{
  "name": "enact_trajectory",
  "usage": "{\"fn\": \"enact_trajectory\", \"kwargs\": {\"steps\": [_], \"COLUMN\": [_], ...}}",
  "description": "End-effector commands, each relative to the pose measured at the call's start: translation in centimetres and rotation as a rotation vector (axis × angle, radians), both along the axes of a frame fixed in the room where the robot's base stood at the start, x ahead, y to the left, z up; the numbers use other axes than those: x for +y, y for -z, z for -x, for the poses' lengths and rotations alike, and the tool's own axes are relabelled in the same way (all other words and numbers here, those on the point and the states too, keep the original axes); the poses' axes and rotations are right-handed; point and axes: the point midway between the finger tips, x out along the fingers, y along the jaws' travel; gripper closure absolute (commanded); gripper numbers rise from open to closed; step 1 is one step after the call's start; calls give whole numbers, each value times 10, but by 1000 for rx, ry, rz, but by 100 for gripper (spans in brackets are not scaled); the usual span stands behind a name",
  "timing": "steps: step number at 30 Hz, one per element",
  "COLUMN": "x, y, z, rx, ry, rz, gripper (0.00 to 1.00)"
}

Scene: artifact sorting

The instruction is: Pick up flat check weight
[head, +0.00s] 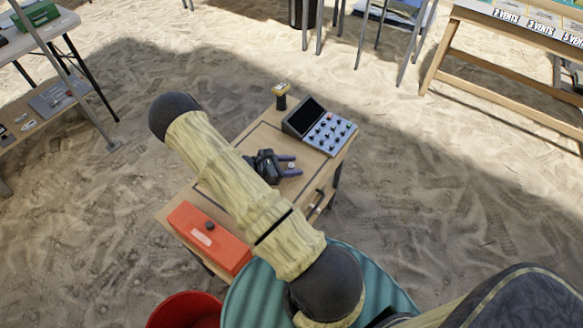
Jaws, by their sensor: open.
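My gripper (294,165) is over the small wooden table (225,172), its dark fingers pointing right and spread open. A small pale object (291,165) shows between the fingers. It may be the flat check weight, but it is too small to tell. I cannot tell whether the fingers touch it. My arm crosses the table from the lower right and hides part of the tabletop.
A grey control box (328,130) with knobs stands right of my gripper. A dark post with a yellowish top (281,92) stands behind. A red box (210,237) sits at the table's near left, with a red bucket (185,310) below. Open sand lies around.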

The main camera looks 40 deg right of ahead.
Motion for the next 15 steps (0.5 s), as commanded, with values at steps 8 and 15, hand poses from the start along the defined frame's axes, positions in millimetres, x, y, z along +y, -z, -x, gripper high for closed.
{"fn": "enact_trajectory", "kwargs": {"steps": [8,15], "x": [0,0], "y": [0,0], "z": [0,0], "rx": [0,0], "ry": [0,0], "rz": [0,0], "gripper": [55,59]}}
